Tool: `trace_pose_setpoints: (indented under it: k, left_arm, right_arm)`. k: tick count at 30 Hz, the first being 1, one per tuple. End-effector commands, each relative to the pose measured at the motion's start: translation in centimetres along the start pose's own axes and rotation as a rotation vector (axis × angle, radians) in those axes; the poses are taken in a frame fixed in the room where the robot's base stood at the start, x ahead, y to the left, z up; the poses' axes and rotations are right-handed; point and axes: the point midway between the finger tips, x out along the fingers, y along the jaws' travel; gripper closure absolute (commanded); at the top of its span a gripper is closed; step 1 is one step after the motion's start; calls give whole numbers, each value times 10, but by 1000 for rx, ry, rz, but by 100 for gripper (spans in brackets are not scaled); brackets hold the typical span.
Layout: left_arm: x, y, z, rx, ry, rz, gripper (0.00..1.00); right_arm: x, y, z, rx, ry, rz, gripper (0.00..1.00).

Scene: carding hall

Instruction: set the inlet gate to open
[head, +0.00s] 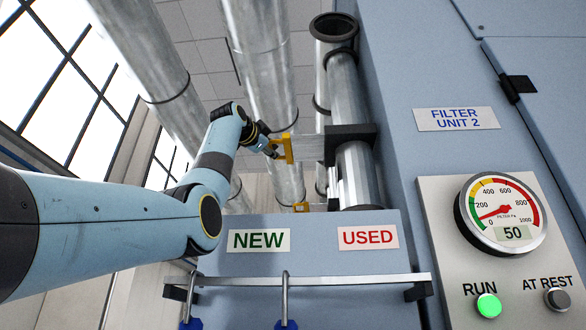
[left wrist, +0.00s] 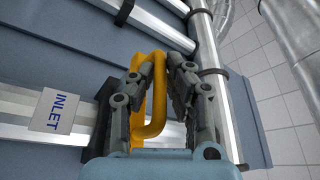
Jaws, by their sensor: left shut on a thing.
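The inlet gate's yellow handle (head: 287,150) is at the left end of a pale metal plate (head: 309,148). The plate sticks out to the left of a dark collar (head: 350,140) on the upright metal pipe. My left gripper (head: 271,148) is at the handle, shut on it. In the left wrist view the yellow handle (left wrist: 156,118) passes between the fingers of my left gripper (left wrist: 168,75), which hide part of it. A white INLET label (left wrist: 54,111) is beside the handle on a metal pipe. My right gripper is out of view.
A second yellow handle (head: 301,207) shows lower down. A metal rail (head: 340,281) with hooks runs below the NEW (head: 258,240) and USED (head: 368,237) labels. At right is a panel with a pressure gauge (head: 501,214) and a green RUN lamp (head: 489,305). Large ducts (head: 262,60) stand behind.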

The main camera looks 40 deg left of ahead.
Motion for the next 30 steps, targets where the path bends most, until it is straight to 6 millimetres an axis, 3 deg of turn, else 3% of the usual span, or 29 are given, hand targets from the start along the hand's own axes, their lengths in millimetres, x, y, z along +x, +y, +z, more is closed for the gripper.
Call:
trace_pose_setpoints:
  k: [4,13,14,18,30]
  left_arm:
    - [-5,-8,14,2,-4,2,100]
    - [-6,-9,15,2,-4,2,100]
    - [-6,-9,15,2,-4,2,85]
    - [-6,-9,14,1,-3,2,67]
    - [-3,-4,7,0,1,3,65]
  right_arm:
    - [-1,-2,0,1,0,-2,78]
    - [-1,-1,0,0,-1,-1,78]
    - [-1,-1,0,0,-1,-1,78]
    - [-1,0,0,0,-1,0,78]
    - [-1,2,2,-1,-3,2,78]
